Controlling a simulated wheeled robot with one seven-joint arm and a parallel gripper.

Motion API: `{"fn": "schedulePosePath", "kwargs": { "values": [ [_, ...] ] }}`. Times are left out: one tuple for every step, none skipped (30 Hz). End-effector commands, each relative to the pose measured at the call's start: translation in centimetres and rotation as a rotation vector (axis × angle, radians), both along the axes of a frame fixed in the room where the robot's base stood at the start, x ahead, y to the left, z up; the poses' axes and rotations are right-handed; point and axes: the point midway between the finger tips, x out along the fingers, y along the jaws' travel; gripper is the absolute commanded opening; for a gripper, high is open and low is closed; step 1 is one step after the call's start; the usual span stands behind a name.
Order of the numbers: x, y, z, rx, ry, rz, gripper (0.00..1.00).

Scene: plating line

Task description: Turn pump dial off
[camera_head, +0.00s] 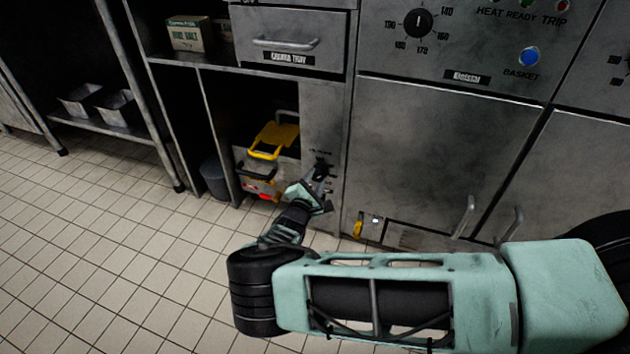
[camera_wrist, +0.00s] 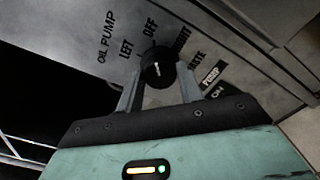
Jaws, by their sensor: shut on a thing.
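The pump dial (camera_wrist: 157,68) is a round black knob on a grey metal panel labelled OIL PUMP, with LEFT, OFF, RIGHT and WASTE marked around it. Its short white mark runs nearly up and down in the wrist view, roughly in line with OFF; the exact setting is hard to tell. My gripper (camera_wrist: 158,88) is shut on the dial, one grey finger on each side. In the head view my gripper (camera_head: 319,172) reaches to the narrow panel beside the open bay, and the dial is mostly hidden there.
A yellow-handled unit (camera_head: 272,142) sits in the open bay left of the panel. A cabinet door handle (camera_head: 465,215) juts out on the right, and a drawer handle (camera_head: 286,44) above. A dark bin (camera_head: 214,178) stands left. The tiled floor (camera_head: 95,235) is clear.

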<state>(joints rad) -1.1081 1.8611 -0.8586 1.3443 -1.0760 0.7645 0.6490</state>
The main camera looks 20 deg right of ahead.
Motion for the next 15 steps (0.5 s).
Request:
{"fn": "schedulePosePath", "kwargs": {
  "values": [
    [-0.06,0.01,-0.14,0.001,0.003,0.0,0.14],
    [-0.06,0.01,-0.14,0.001,0.003,0.0,0.14],
    [-0.07,0.01,-0.14,0.001,0.003,0.0,0.48],
    [-0.05,0.01,-0.14,0.001,0.003,0.0,0.56],
    [-0.05,0.01,-0.14,0.001,0.003,0.0,0.59],
    [-0.04,0.01,-0.12,0.001,0.003,0.0,0.59],
    [-0.04,0.01,-0.11,0.0,0.002,-0.001,0.59],
    [-0.04,0.01,-0.09,0.0,0.002,0.0,0.59],
    [-0.03,0.01,-0.09,0.0,0.002,0.0,0.59],
    [-0.03,0.01,-0.07,0.0,0.002,0.0,0.59],
    [-0.02,0.01,-0.06,0.0,0.002,0.0,0.59],
    [-0.03,0.03,-0.04,0.0,0.002,0.0,0.59],
    [-0.07,0.06,-0.03,0.0,0.002,0.0,0.59],
    [-0.14,0.13,-0.01,0.0,0.002,0.0,0.59],
    [-0.3,0.28,0.03,0.0,0.002,0.002,0.59]
  ]
}}
